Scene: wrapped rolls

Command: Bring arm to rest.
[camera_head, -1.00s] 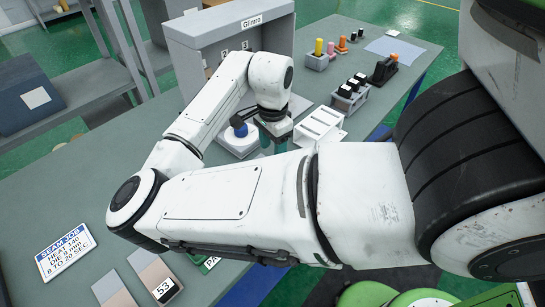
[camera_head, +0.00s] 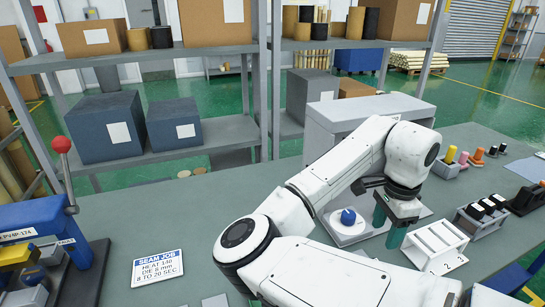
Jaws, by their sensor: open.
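My white arm reaches across the grey-green bench (camera_head: 190,240) from the lower right, bent at the elbow. My gripper (camera_head: 388,226) hangs at its end with teal fingers pointing down. The fingers are apart, and I see nothing between them. The gripper is between a round white device with a blue knob (camera_head: 348,217) on its left and a white slotted rack (camera_head: 450,262) on its right. I cannot tell whether the fingertips touch the bench.
A grey box-shaped housing (camera_head: 325,118) stands behind the arm. Black rolls in a holder (camera_head: 466,225) are at the right. A blue machine with a red-knobbed lever (camera_head: 61,145) stands at the left. A job sign (camera_head: 158,267) lies on clear bench. Shelving (camera_head: 215,134) stands behind.

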